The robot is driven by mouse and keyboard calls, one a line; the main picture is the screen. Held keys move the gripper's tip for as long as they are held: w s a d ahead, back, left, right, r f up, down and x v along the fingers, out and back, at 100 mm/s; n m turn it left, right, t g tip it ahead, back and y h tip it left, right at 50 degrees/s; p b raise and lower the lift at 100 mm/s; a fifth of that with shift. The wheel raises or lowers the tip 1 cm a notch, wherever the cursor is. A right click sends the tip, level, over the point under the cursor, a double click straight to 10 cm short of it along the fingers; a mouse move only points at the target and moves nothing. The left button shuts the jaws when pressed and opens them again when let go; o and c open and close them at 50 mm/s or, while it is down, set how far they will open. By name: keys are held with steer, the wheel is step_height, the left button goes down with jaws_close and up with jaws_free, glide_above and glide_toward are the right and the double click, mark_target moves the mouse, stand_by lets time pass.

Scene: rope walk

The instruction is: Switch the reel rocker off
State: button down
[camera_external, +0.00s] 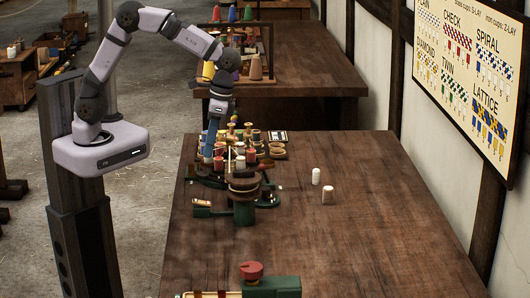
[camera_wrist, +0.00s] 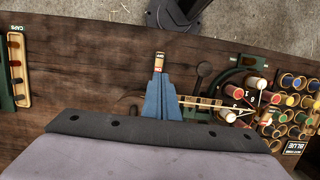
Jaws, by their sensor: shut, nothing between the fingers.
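A small switch-like part (camera_external: 202,203), cream and red, sits at the table's left edge beside the green-based reel stand (camera_external: 244,213). I take it for the reel rocker, though its label and tilt are too small to read. It also shows in the wrist view (camera_wrist: 158,62), just beyond my fingertips. My gripper (camera_external: 208,159) has blue fingers pointing down. They are closed together and empty, near the table's left edge, behind the rocker. In the wrist view the fingertips (camera_wrist: 158,76) appear close to the rocker, and I cannot tell whether they touch it.
Several coloured bobbins (camera_wrist: 290,100) stand in a rack right of my fingers in the wrist view. Two white cylinders (camera_external: 316,176) stand on the wooden table (camera_external: 360,235). A green box with a red knob (camera_external: 251,270) is at the front. The table's right side is clear.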

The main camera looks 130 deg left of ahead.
mark_target(200, 201)
steer(key=p+x, duration=0.3)
steer(key=x, duration=1.1)
steer(key=shift+s+d+f, duration=0.25)
steer(key=shift+s+d, duration=0.05)
stand_by(0.5)
steer(key=shift+s+d+f, duration=0.15)
steer(key=shift+s+f, duration=0.05)
steer(key=shift+w, duration=0.15)
steer(key=shift+w+a, duration=0.45)
steer(key=shift+a, duration=0.2)
steer(key=shift+r, duration=0.15)
